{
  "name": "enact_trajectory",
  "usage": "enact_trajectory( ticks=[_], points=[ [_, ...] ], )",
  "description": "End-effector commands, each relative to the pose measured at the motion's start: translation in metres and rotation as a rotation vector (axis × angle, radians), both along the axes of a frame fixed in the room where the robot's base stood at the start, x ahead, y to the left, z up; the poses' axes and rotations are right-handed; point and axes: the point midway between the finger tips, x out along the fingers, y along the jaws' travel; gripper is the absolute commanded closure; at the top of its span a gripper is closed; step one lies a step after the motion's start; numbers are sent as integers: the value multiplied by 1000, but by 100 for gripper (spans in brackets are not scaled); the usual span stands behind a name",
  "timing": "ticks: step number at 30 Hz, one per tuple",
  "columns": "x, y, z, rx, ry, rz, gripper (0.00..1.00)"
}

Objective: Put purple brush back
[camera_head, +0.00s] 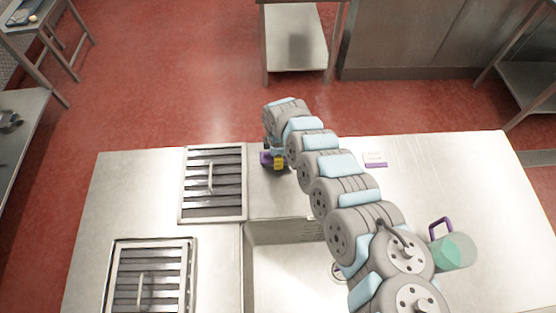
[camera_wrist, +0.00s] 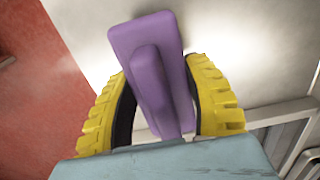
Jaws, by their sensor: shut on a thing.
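The purple brush (camera_wrist: 155,70) is between the yellow fingers of my gripper (camera_wrist: 160,105) in the wrist view, and the gripper is shut on it. In the head view my gripper (camera_head: 279,163) is above the steel counter, right of the upper grate, with a bit of the purple brush (camera_head: 265,157) showing at its left. My arm and gripper hide most of the brush there. I cannot tell whether the brush touches the counter. A small white label with a purple edge (camera_head: 375,159) lies on the counter to the right of my arm.
A clear jug with a purple handle and green contents (camera_head: 455,250) stands at the right. Two slatted grates with handles, upper (camera_head: 184,205) and lower (camera_head: 113,275), are set in the left counter. A sink (camera_head: 275,265) is at the front middle. The right counter (camera_head: 455,175) has free room.

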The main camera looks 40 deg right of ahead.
Motion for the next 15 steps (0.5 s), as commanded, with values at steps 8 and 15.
enact_trajectory(
  ticks=[8, 15],
  points=[
    [-2, 1, -18, 1, 3, 0, 77],
    [-1, 1, -19, 0, 3, 0, 77]
  ],
)
